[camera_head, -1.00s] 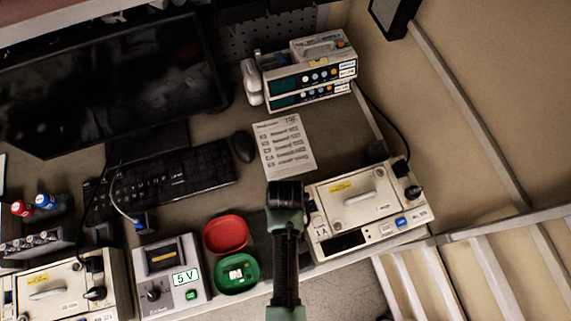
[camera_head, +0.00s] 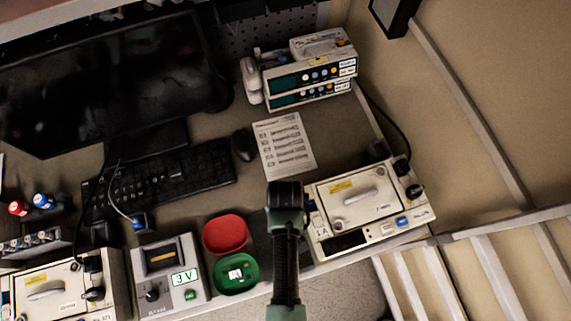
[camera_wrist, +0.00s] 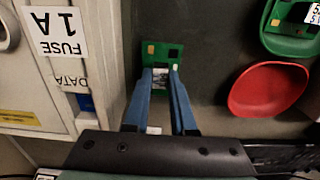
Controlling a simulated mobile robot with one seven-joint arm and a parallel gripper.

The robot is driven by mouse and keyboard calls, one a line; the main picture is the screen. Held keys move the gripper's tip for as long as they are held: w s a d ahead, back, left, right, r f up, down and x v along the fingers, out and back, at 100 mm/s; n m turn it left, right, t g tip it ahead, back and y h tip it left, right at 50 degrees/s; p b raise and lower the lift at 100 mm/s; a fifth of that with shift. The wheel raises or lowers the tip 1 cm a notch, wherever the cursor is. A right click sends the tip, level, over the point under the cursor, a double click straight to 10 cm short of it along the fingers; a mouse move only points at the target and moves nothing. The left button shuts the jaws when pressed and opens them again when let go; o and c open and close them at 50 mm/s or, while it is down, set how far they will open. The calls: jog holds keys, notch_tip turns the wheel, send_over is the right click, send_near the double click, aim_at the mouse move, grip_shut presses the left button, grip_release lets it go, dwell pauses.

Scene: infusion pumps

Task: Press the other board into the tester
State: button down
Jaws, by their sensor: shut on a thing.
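My gripper (camera_wrist: 162,82) is shut on a green board (camera_wrist: 162,52), whose far end sticks out beyond the blue fingers over the dark bench. In the head view my dark arm end hides the fingers and the board. The tester (camera_head: 170,272) is a grey box with a dark slot on top, a black knob, a green button and a display reading 3 V. It stands to the left of my arm, apart from it. The red tray (camera_head: 225,233) looks empty; both trays lie between tester and arm.
A cream pump unit (camera_head: 368,205) stands close to the right of my gripper, with a fuse label on its side. Another pump unit (camera_head: 62,290) is left of the tester. A paper sheet (camera_head: 284,146), keyboard (camera_head: 160,180) and mouse (camera_head: 243,146) lie behind.

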jog(key=shift+r+p, duration=2.5)
jog(key=shift+p, duration=0.1)
jog(key=s+a+r+n, duration=0.1)
jog(key=a+n, duration=0.3)
jog(key=a, duration=0.3)
jog(key=s+a+r+n, duration=0.1)
jog(key=a+n, duration=0.3)
jog(key=a, duration=0.4)
jog(key=s+a+r+n+p, duration=0.1)
jog(key=s+a+r+n, duration=0.1)
jog(key=a+n, duration=0.3)
jog(key=shift+s+a+r, duration=0.1)
jog(key=shift+a+r, duration=0.15)
jog(key=shift+a, duration=0.55)
jog(key=shift+a+r, duration=0.25)
jog(key=shift+a, duration=0.55)
jog(key=s+a+n, duration=0.1)
jog(key=s+a, duration=0.1)
jog(key=s+a+n, duration=0.1)
jog(key=a+n, duration=0.1)
jog(key=s+a+n, duration=0.2)
jog(key=shift+s+a+r+b, duration=0.2)
jog(key=shift+s+r+b, duration=0.1)
jog(key=shift+r+b, duration=0.1)
jog(key=b, duration=0.4)
send_over(163, 257)
jog(key=shift+f, duration=2.25)
jog(key=shift+f, duration=0.75)
